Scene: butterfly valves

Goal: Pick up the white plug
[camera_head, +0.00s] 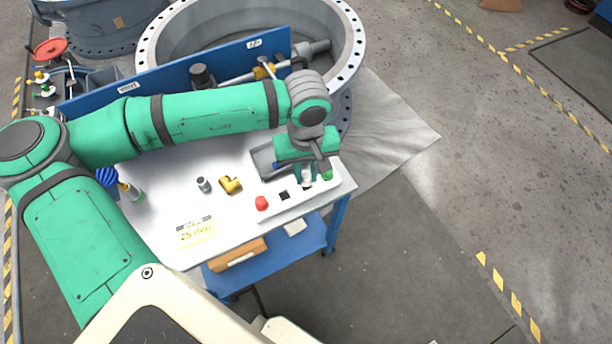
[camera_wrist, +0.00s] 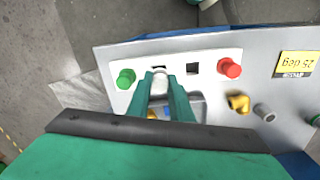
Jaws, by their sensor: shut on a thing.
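The white plug (camera_wrist: 159,78) shows between the two green fingers of my gripper (camera_wrist: 163,84) in the wrist view. The fingers are shut on it from both sides. In the head view my gripper (camera_head: 307,176) points down over the right part of the table, and the plug (camera_head: 307,182) is a small white shape at the fingertips. A white panel (camera_wrist: 205,68) lies under it, with a dark square hole partly hidden behind the plug. I cannot tell whether the plug is clear of the panel.
On the panel are a red plug (camera_head: 261,203), a green plug (camera_head: 327,174) and an open square hole (camera_head: 284,195). A yellow elbow fitting (camera_head: 230,185) and a grey cylinder (camera_head: 203,184) stand to the left on the table (camera_head: 165,230). A blue board (camera_head: 170,75) runs along the back.

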